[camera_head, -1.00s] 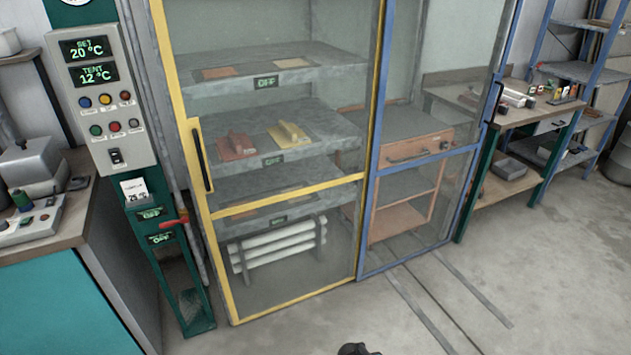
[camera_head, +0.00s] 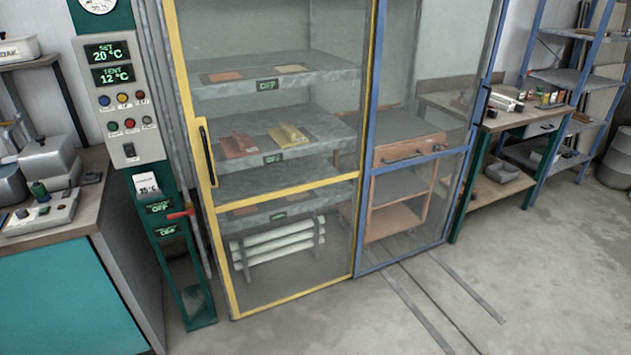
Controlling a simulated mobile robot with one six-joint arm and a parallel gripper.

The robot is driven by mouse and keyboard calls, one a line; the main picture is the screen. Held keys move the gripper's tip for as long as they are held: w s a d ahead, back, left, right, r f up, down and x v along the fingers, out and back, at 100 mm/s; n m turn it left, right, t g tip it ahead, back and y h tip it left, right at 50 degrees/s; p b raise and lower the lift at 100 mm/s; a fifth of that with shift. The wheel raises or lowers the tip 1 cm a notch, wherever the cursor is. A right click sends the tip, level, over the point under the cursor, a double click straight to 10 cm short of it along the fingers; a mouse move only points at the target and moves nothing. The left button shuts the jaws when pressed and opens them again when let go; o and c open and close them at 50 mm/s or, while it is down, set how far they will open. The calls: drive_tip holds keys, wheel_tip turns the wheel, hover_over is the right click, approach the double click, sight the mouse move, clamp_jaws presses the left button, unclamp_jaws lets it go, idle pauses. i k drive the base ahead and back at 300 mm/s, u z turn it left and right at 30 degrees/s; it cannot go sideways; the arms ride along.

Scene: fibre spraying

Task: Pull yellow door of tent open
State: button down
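The tent's yellow-framed door (camera_head: 279,186) is shut and has clear panels. Its black handle (camera_head: 207,155) stands upright on the left side of the yellow frame. Behind the door, grey shelves hold a red block (camera_head: 238,145) and a yellow block (camera_head: 287,135). White rolls (camera_head: 278,244) lie on a rack at the bottom. The blue-framed door (camera_head: 412,156) adjoins on the right and appears shut. My gripper is not in this view.
A control panel (camera_head: 121,100) on a green post stands just left of the yellow door, with a red lever (camera_head: 181,214) beside the frame. A teal cabinet (camera_head: 67,290) is at left, a workbench (camera_head: 500,122) at right. Floor rails (camera_head: 425,310) run out front; the floor (camera_head: 310,325) there is clear.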

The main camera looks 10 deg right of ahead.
sight(200, 152)
drive_tip(key=k, duration=0.55)
drive_tip(key=u, duration=0.25)
drive_tip(key=i, duration=0.9)
drive_tip(key=u, duration=0.65)
